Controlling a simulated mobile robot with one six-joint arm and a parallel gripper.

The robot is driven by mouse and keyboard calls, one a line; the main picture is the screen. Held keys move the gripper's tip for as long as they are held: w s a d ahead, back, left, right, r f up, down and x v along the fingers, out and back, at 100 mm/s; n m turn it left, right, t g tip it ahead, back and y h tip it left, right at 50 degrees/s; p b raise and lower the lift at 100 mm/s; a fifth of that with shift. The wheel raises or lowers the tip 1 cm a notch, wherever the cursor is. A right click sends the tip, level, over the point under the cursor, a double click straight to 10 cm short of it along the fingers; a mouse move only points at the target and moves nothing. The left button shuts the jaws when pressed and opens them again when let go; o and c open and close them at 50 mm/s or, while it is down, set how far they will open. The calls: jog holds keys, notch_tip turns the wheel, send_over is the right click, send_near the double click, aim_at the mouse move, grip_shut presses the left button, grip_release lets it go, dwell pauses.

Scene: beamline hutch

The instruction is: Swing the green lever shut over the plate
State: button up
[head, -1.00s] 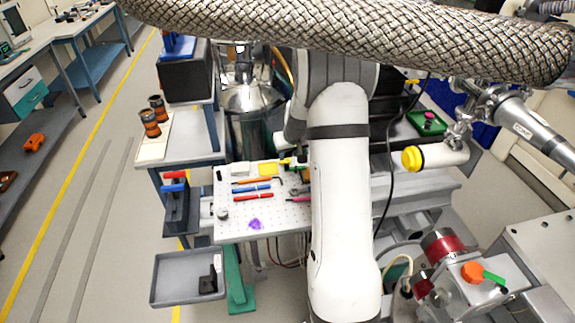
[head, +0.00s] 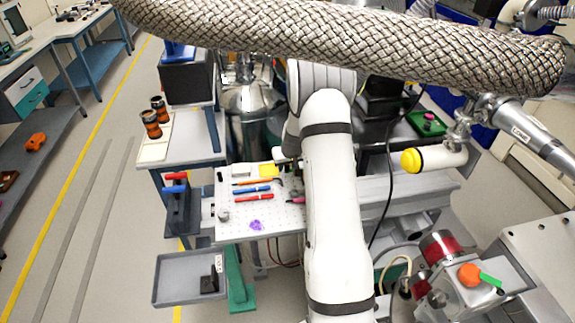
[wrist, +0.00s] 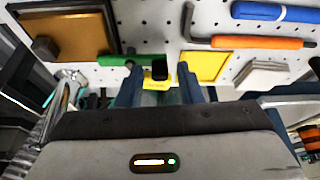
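A small yellow tag (wrist: 157,85) shows between the fingers. A brown-gold plate (wrist: 68,36) in a dark frame is left of the lever, and a flat yellow square (wrist: 206,65) is right of it. I cannot tell which is the task's plate. In the head view, the yellow square (head: 269,170) is beside my gripper, and my arm hides the lever.
On the board (head: 240,214) are a blue tool (head: 252,189), an orange-handled tool (wrist: 265,43), a red tool (head: 253,197) and a purple piece (head: 255,225). A grey tray (head: 170,292) is at front left. A braided hose (head: 350,40) crosses above my arm.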

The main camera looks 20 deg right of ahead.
grip_shut()
jog(key=shift+r, duration=0.15)
jog(key=p, duration=0.2)
jog(key=shift+r+m+p, duration=0.2)
jog(key=shift+m+p, duration=0.1)
jog(key=shift+p, duration=0.05)
jog(key=shift+w+m+h+p, duration=0.15)
jog(key=shift+m+h+p, duration=0.15)
jog(key=shift+p, duration=0.45)
jog(key=shift+w+f, duration=0.15)
jog(key=shift+o, duration=0.7)
grip_release()
jog(key=shift+f, duration=0.1)
